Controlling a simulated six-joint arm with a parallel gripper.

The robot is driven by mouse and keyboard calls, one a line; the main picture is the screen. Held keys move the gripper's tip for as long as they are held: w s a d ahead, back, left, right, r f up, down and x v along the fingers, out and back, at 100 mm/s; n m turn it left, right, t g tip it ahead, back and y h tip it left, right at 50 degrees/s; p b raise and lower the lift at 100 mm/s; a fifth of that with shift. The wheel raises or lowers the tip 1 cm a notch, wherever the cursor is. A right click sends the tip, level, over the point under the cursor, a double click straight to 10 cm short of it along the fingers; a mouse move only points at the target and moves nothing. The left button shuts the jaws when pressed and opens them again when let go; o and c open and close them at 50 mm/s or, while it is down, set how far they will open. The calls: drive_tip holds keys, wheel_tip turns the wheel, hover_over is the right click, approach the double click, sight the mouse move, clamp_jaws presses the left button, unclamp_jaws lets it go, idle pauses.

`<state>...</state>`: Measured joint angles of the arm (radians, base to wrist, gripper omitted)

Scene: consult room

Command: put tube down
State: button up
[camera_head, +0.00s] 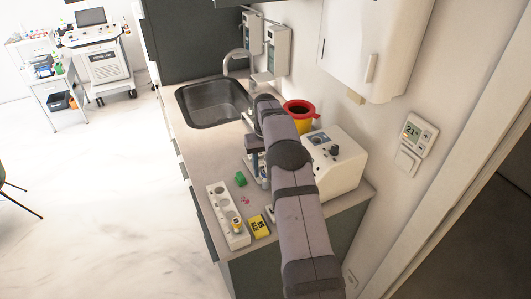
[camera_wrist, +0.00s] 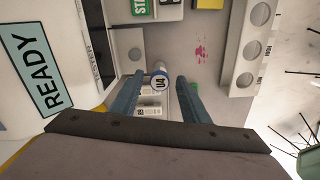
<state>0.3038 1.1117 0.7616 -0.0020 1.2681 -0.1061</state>
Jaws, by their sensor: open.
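In the wrist view, a tube (camera_wrist: 160,82) shows end-on, with a round cap marked "04". It lies between the fingertips of my gripper (camera_wrist: 158,77). The two blue-grey fingers are apart, with a visible gap between the tube and the right finger. Whether the left finger touches it I cannot tell. The tube's lower part is hidden, so what it stands in is unclear.
A white machine (camera_head: 345,172) stands right of my arm; its "READY" screen (camera_wrist: 35,68) fills the wrist view's left. A green block (camera_head: 240,178) and a yellow box (camera_head: 258,227) lie on the counter. A red-and-yellow bin (camera_head: 299,106) and sink (camera_head: 212,102) are farther back.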

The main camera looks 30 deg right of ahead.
wheel_tip(320, 180, up, 10)
drive_tip(key=shift+f, duration=0.15)
idle(0.3)
drive_tip(key=shift+a, duration=0.1)
